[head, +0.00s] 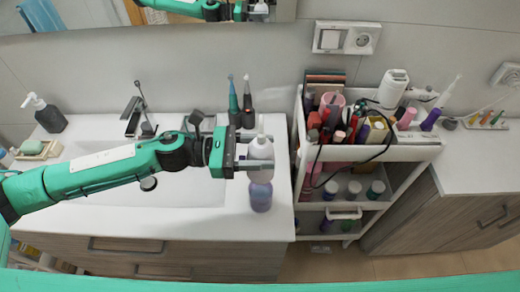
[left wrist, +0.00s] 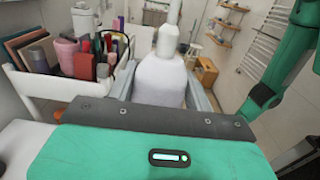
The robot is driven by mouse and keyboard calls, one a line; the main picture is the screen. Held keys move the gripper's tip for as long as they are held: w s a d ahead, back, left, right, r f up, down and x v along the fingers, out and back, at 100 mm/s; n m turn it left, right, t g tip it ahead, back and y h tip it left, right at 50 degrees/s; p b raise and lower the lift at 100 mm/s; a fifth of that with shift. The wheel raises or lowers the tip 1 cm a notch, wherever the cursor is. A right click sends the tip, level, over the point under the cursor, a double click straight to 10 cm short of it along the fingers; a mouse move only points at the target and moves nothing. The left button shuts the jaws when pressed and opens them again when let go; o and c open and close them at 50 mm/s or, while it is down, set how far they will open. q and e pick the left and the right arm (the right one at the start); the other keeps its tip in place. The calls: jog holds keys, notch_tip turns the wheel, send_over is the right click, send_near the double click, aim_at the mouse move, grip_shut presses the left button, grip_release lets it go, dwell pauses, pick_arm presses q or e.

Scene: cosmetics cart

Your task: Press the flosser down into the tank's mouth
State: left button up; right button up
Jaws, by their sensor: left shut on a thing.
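The white flosser (head: 260,149), with a thin nozzle on top, stands upright in the head view near the counter's right end. My left gripper (head: 256,165) is shut on the flosser's body from the left. The left wrist view shows the flosser (left wrist: 160,76) between the two fingers (left wrist: 162,97). The bluish-purple see-through tank (head: 261,197) stands on the counter right under the flosser. The flosser's lower end meets the tank's top in the picture; I cannot tell how deep it sits. The tank is hidden in the wrist view. My right gripper is not in view.
A white cart (head: 397,153) full of cosmetics stands close to the right of the counter (head: 225,223). Two electric toothbrushes (head: 247,103) stand behind the flosser. The sink (head: 190,191) and faucet (head: 138,110) lie left, under and behind my left arm.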

aim_at(260, 173)
pick_arm(q)
jog(key=shift+f+b, duration=2.5)
jog(key=shift+f, duration=0.4)
jog(key=shift+b, duration=0.6)
jog(key=shift+f+b, duration=1.25)
jog(key=shift+f, duration=0.1)
jog(key=o, duration=1.1)
jog(key=shift+r, duration=0.1)
jog(key=shift+a, duration=0.1)
